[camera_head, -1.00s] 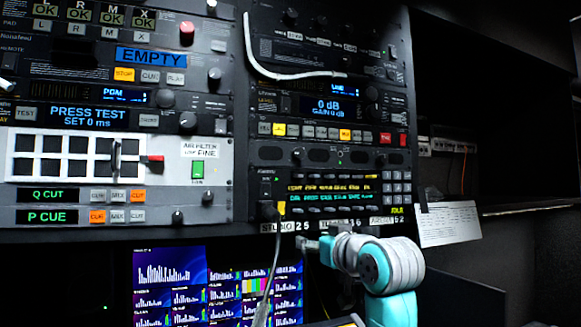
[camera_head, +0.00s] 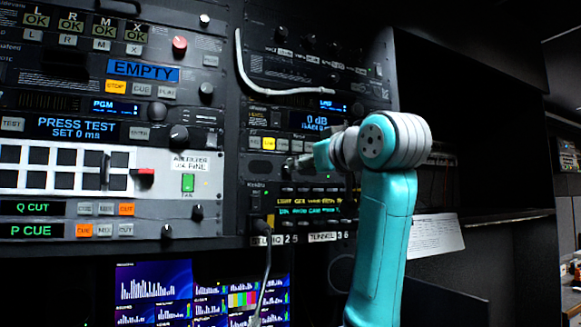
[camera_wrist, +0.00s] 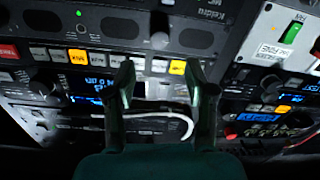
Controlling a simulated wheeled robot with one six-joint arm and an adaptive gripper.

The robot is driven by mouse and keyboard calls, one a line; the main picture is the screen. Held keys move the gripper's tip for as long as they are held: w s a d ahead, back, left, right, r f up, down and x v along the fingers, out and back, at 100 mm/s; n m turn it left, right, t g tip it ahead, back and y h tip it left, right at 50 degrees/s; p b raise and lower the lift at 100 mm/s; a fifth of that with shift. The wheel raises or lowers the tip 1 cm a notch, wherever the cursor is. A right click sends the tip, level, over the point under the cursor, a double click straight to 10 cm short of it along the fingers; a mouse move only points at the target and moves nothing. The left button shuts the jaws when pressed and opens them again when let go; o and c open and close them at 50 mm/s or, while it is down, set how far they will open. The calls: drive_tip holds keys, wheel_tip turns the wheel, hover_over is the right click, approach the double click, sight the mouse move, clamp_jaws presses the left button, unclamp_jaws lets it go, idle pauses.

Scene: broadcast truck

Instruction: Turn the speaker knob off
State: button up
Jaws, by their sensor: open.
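Several panels carry small round knobs, and no readable label names one as the speaker knob. In the wrist view, a small pale round knob (camera_wrist: 159,41) sits between dark oval grilles on a black panel, just beyond my fingertips. My gripper (camera_wrist: 164,80) is open and empty there, its two dark fingers apart over a row of lit buttons. In the head view, my gripper (camera_head: 294,162) is in front of the right rack, below the 0 dB display (camera_head: 317,120). My arm hides part of that panel.
A white cable (camera_head: 285,92) hangs across the upper right rack. A white paper sheet (camera_head: 435,236) is at the right. Knobs and a red switch (camera_head: 144,171) stick out on the left rack.

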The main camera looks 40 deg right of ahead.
sight(287, 168)
drive_tip(key=x, duration=0.8)
clamp_jaws()
